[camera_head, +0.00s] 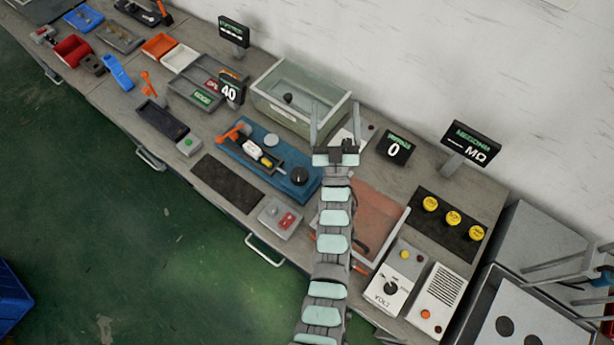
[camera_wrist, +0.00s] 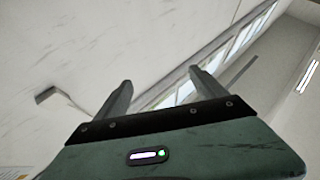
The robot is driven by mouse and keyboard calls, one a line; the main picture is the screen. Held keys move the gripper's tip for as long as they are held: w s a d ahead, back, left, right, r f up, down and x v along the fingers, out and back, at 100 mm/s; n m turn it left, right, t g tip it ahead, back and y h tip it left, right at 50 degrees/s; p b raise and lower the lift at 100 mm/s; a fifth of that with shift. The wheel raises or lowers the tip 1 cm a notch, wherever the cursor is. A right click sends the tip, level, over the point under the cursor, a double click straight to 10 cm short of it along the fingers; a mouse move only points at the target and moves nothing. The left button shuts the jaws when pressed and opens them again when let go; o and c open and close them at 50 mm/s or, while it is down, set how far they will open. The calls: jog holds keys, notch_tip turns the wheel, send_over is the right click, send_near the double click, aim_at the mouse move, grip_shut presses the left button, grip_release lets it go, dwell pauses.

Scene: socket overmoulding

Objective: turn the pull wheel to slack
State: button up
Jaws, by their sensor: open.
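A black round knob (camera_head: 299,176), which looks like the pull wheel, sits at the right end of a blue fixture board (camera_head: 228,146). The board also carries an orange-handled clamp (camera_head: 234,132), a white and a yellow part in line, and a grey disc (camera_head: 271,140). My gripper (camera_head: 335,108) is open and empty, above and to the right of the knob in the head view, apart from it. In the wrist view my gripper (camera_wrist: 160,78) shows two spread fingers with nothing between them, facing wall and windows. The knob is not in the wrist view.
A clear-walled tank (camera_head: 275,100) stands behind the board. A small display reading 0 (camera_head: 394,147) and a larger MΩ display (camera_head: 470,143) stand to the right. A tester box with a dial (camera_head: 391,287) is at front right. A dark mat (camera_head: 226,183) lies bare in front.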

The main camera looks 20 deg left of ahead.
jog(key=w+f+m+g+h+b, duration=0.4)
jog(key=w+f, duration=0.3)
jog(key=w, duration=0.4)
jog(key=w+f+m+g+h+b, duration=0.2)
jog(key=w+f+g+h+b, duration=0.25)
jog(key=w+f, duration=0.55)
jog(key=m+g+b, duration=0.6)
jog(key=g, duration=0.9)
send_near(299, 174)
jog(key=shift+t, duration=0.25)
jog(key=f, duration=0.9)
jog(key=shift+s+d+b, duration=0.1)
jog(key=shift+s+b, duration=0.15)
jog(key=shift+b, duration=0.05)
jog(key=shift+c, duration=0.4)
